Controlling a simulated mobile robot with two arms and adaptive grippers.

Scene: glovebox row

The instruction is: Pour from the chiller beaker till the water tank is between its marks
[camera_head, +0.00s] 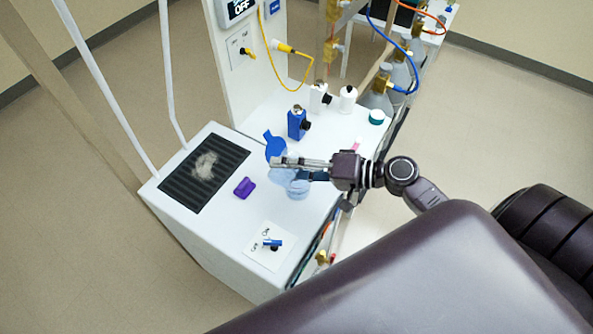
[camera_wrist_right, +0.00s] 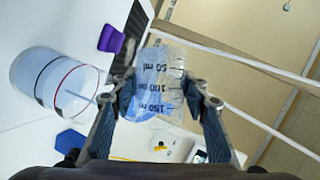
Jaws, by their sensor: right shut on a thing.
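My right gripper (camera_head: 284,164) reaches over the white chiller top from the right. It is shut on the clear chiller beaker (camera_head: 282,176), which also shows between the fingers in the right wrist view (camera_wrist_right: 158,82). The beaker has black marks of 50, 100 and 150 ml and looks pale blue inside. Its tilt is hard to tell. The water tank (camera_head: 298,191), partly hidden under the gripper, is a clear round vessel. In the right wrist view the tank (camera_wrist_right: 48,78) holds bluish water and has a black and a red ring. The exact water level is unclear. My left gripper is out of view.
A blue flap or lid (camera_head: 274,145) stands close behind the gripper. A purple block (camera_head: 245,187), a black grille (camera_head: 203,168) and a card with a small blue-handled part (camera_head: 268,245) are on the chiller top (camera_head: 225,225). Blue (camera_head: 297,122) and white bottles stand behind.

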